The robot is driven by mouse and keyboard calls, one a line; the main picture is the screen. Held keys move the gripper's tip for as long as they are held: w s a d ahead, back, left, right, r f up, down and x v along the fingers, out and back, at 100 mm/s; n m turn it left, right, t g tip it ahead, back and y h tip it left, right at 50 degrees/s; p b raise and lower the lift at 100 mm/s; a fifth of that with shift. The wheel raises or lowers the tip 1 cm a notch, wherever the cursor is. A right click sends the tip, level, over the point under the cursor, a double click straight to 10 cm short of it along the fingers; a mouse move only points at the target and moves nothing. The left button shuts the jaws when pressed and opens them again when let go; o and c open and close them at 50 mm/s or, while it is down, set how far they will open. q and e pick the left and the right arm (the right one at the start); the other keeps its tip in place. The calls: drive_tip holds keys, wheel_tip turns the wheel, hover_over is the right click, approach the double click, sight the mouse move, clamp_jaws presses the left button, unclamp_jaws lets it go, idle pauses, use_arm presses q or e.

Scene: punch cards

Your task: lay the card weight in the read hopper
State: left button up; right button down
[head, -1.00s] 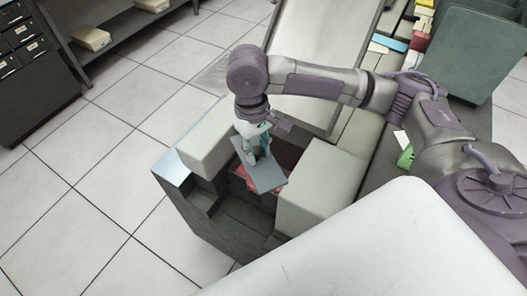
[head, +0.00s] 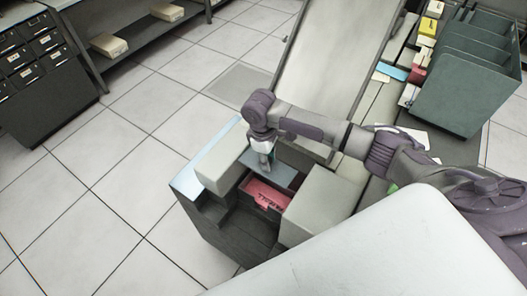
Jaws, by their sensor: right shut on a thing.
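The card weight (head: 284,177) is a flat grey-blue plate. It shows in the head view at the back of the read hopper (head: 235,221), the dark open recess between two pale blocks. My right gripper (head: 265,166) is shut on the weight's left part and points down. A pink-red card deck (head: 266,194) with dark lettering lies in the recess, just in front of the weight. I cannot tell whether the weight touches the deck or the hopper wall. My left gripper is not in view.
A pale block (head: 222,160) stands left of the recess and a larger one (head: 322,202) right of it. A sloped panel (head: 335,70) rises behind. A green-grey rack (head: 465,85) and coloured card stacks stand at the back right. The tiled floor at left is clear.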

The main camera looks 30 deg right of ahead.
wheel_tip(320, 180, down, 12)
drive_tip(key=b, duration=0.7)
drive_tip(key=shift+d, duration=0.2)
drive_tip(key=shift+r, duration=0.15)
